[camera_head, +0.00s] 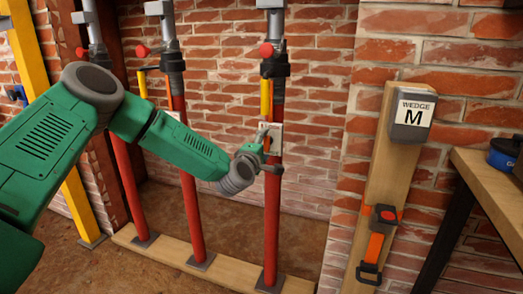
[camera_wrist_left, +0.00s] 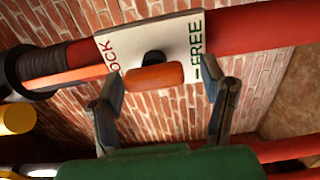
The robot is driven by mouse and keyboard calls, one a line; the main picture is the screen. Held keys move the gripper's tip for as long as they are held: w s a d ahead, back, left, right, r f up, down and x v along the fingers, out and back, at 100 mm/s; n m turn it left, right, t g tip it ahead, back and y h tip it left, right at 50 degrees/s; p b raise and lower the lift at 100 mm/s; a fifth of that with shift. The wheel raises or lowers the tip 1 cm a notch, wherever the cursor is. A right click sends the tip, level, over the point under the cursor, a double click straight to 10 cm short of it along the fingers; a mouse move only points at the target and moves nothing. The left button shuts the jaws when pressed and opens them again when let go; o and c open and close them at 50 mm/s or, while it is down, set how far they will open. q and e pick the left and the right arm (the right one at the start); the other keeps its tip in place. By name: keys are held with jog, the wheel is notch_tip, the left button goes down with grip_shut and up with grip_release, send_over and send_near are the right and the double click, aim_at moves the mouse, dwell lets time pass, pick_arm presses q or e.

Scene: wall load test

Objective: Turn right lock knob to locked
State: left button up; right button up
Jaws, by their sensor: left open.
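The right lock knob (camera_wrist_left: 155,77) is an orange bar on a dark hub. It sits on a white plate (camera_wrist_left: 180,30) whose lettering reads LOCK at the left and FREE at the right in the left wrist view. The bar lies roughly along the post, between the two words. The plate is on the right red post (camera_head: 271,215); it also shows in the head view (camera_head: 276,129). My left gripper (camera_wrist_left: 163,88) is open, its fingers spread to either side of the knob's ends and apart from it. In the head view it (camera_head: 263,158) partly hides the knob. My right gripper is not in view.
Two more red posts (camera_head: 190,215) (camera_head: 128,180) stand to the left on a wooden sill (camera_head: 230,272). A yellow beam (camera_head: 60,130) stands at far left.

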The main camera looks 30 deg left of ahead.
pick_arm(q)
jog(key=v, duration=1.1)
jog(key=shift+s, duration=0.4)
jog(key=shift+d+f, duration=0.1)
jog(key=shift+f, duration=0.05)
jog(key=s+d+f+m+g+h, duration=0.2)
jog(key=s+d+f+m+g, duration=0.1)
jog(key=s+d+f+m, duration=0.4)
jog(key=s+d+f+m+g+h, duration=0.2)
jog(key=s+d+f+g, duration=0.15)
jog(key=f, duration=0.55)
jog(key=s+d+f+m+g+h, duration=0.2)
jog(key=s+d+f+m+g, duration=0.1)
jog(key=s+d+f+m, duration=0.4)
jog(key=s+a+f+m+g+y, duration=0.1)
jog(key=s+a+f+m+g, duration=0.15)
jog(key=s, duration=0.45)
jog(key=s+a+f+m+g, duration=0.1)
jog(key=s+f+g, duration=0.2)
jog(key=s, duration=0.4)
jog(key=s+a+f+m+g+y, duration=0.1)
jog(key=s+f+m+g, duration=0.15)
jog(key=s, duration=0.35)
notch_tip(320, 180, up, 12)
jog(key=p, duration=1.2)
jog(key=shift+w+n+p, duration=0.15)
jog(key=shift+n+p, duration=0.15)
jog(key=shift+p, duration=0.1)
